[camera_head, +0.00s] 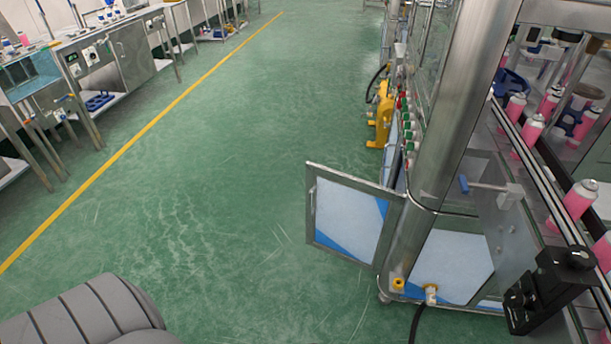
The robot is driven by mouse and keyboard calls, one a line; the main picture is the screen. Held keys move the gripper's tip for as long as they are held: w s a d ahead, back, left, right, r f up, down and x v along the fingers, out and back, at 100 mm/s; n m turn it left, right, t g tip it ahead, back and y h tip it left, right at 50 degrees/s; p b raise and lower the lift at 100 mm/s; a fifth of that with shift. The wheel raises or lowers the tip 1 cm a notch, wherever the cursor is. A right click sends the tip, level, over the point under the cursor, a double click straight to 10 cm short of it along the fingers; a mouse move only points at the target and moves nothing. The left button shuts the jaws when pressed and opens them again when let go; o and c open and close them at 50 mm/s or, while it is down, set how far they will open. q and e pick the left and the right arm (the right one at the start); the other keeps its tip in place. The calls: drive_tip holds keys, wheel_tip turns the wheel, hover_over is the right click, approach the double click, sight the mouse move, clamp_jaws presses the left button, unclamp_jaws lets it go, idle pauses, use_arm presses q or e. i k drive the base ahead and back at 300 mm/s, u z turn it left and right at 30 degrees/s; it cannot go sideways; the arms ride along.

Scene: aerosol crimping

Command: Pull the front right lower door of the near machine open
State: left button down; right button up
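The near machine (437,120) stands at the right, with a thick rounded steel corner post. A lower door (350,212) with a steel frame and a white and blue panel stands swung out from the machine, to the left of this post. Its right edge is at the machine and its free left edge is out over the green floor. A small handle (312,200) sits near that free edge. No gripper shows, and nothing of mine is seen touching the door.
Pink spray cans (574,203) stand along a conveyor at the right. A black device (548,290) is beside it. A yellow object (383,115) stands by the machine beyond the door. Benches (130,50) line the far left. The green floor between is clear.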

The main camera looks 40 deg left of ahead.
sight(353, 219)
drive_tip(key=k, duration=0.55)
drive_tip(key=u, duration=1.6)
drive_tip(key=i, duration=5.05)
drive_tip(key=z, duration=4.85)
drive_tip(key=i, duration=0.5)
